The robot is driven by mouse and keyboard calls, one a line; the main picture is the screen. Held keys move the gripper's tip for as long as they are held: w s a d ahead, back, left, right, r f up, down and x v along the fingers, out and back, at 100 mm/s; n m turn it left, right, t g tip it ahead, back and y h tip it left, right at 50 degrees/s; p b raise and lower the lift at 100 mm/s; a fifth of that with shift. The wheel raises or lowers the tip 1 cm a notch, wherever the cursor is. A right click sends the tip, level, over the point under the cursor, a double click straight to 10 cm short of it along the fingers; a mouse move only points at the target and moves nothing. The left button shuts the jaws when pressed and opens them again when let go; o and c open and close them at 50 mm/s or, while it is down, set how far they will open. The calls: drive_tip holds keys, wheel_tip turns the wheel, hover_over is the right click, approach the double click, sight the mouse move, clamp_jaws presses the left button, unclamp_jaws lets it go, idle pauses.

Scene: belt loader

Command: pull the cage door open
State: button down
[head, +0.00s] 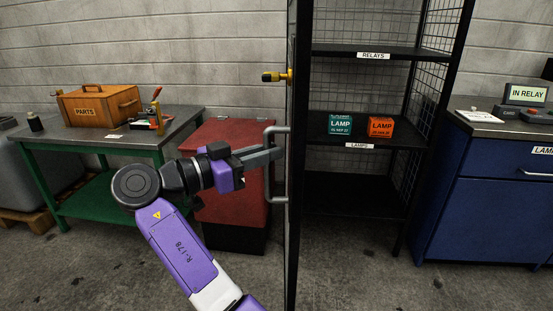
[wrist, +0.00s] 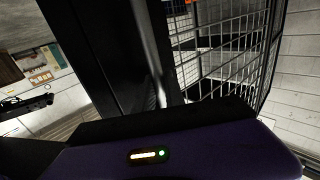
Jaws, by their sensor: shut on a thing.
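The cage door (head: 292,150) stands open in the head view, seen nearly edge-on with the shelves showing to its right. It has a grey C-shaped handle (head: 271,190) on its left side and a yellow and black latch (head: 277,77) higher up. My gripper (head: 270,155) reaches in from the left and is shut on the handle at its upper part. In the wrist view, dark upright frame parts and wire mesh (wrist: 215,50) show beyond my purple gripper body. The fingertips and the handle cannot be made out there.
Inside the cage (head: 360,178), a teal box (head: 340,124) and an orange box (head: 381,127) sit on the middle shelf. A red bin (head: 228,150) stands behind my gripper. A green workbench (head: 60,143) is at left, a blue cabinet (head: 480,200) at right.

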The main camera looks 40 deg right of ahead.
drive_tip(key=shift+w+a, duration=0.25)
drive_tip(key=shift+w, duration=0.05)
drive_tip(key=c, duration=1.4)
unclamp_jaws()
drive_tip(key=w+a, duration=0.1)
drive_tip(key=a, duration=0.6)
drive_tip(key=shift+w+a, duration=0.3)
